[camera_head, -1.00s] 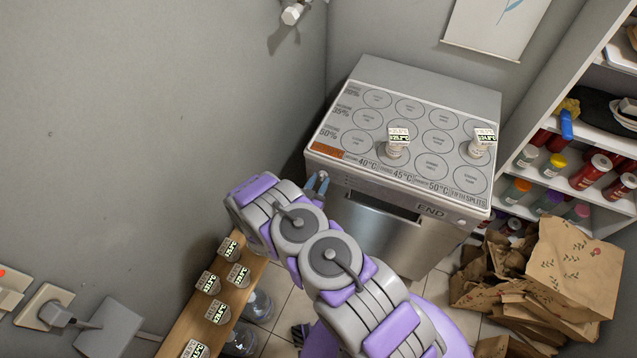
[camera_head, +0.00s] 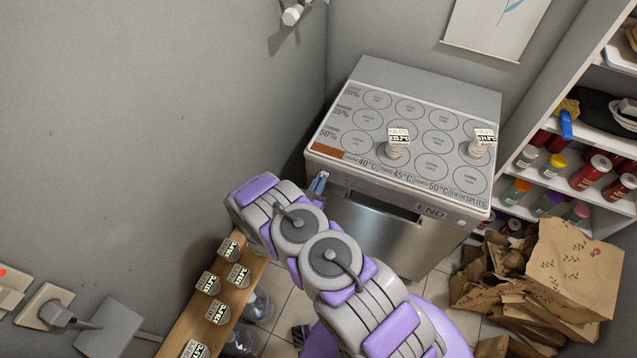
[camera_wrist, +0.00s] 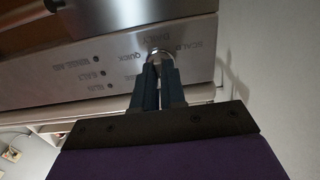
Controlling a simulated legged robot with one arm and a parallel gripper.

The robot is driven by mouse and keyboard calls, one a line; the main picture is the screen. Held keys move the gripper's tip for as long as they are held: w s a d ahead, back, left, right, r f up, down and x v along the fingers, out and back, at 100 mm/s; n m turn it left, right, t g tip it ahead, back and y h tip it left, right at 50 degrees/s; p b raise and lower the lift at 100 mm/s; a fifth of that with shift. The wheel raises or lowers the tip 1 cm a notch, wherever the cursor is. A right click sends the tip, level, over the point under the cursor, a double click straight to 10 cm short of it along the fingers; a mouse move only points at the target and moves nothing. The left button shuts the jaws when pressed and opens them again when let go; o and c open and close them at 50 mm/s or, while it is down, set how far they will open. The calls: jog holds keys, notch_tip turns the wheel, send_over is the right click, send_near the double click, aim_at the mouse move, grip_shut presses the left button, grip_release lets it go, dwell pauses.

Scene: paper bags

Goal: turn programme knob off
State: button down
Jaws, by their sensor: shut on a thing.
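The programme knob (camera_wrist: 160,54) is a small round metal knob on the appliance's front panel in the wrist view, mostly covered by my fingers. Printed labels, among them "QUICK" and "DAILY", surround it upside down. My gripper (camera_wrist: 159,66) is shut on the knob, its two dark blue fingers either side of it. In the head view my gripper (camera_head: 319,182) is at the left end of the front panel of the silver appliance (camera_head: 385,215), and the knob is hidden there. Which label the knob points to cannot be told.
Two labelled jars (camera_head: 397,143) stand on the appliance's marked top. A wooden shelf (camera_head: 205,315) with several labelled jars is at lower left. Paper bags (camera_head: 545,280) lie on the floor at right, beside a white shelf unit (camera_head: 570,180). A wall is close on the left.

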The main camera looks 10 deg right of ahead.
jog(key=shift+w+n, duration=0.1)
jog(key=shift+n, duration=0.2)
jog(key=shift+a+n+b, duration=0.1)
jog(key=shift+n+b, duration=0.5)
jog(key=shift+n, duration=17.1)
jog(key=shift+f, duration=0.1)
jog(key=c, duration=1.3)
grip_release()
jog(key=shift+c, duration=0.2)
jog(key=shift+o, duration=0.7)
